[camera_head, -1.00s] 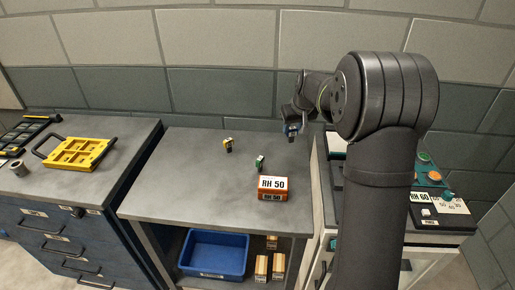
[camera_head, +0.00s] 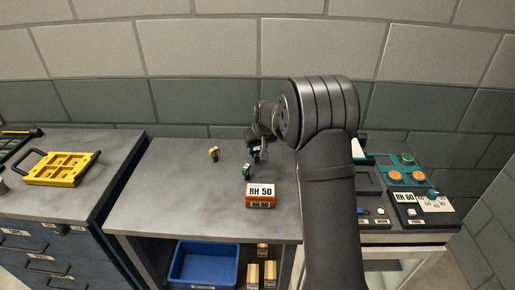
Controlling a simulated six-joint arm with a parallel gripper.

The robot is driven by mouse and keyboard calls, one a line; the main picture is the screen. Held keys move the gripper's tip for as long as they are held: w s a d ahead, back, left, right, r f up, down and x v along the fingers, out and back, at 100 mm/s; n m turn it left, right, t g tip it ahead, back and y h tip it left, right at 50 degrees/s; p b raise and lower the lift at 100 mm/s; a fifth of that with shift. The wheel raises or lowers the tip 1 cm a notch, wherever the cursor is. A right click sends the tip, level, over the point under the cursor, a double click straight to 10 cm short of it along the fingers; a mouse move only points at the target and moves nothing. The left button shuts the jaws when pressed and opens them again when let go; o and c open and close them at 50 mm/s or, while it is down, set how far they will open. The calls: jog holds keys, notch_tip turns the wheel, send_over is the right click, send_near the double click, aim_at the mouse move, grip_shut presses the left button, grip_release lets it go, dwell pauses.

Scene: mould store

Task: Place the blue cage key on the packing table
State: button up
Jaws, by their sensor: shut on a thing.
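My gripper (camera_head: 258,147) is above the back right part of the grey table (camera_head: 165,212), which I take to be the packing table. It is shut on a small dark key with a pale patch (camera_head: 256,157), most likely the blue cage key; its blue shows only faintly. I cannot tell whether the key touches the tabletop. A yellow key (camera_head: 213,154) stands to its left and a green key (camera_head: 246,172) stands just in front of it.
An orange box marked RH 50 (camera_head: 261,196) sits at the table's front right. A blue bin (camera_head: 203,264) is on the shelf below. A yellow tray (camera_head: 62,167) lies on the left cabinet; a button panel (camera_head: 405,178) is at right. The table's left half is clear.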

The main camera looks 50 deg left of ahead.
jog(key=shift+f, duration=0.15)
jog(key=o, duration=1)
jog(key=v, duration=1.2)
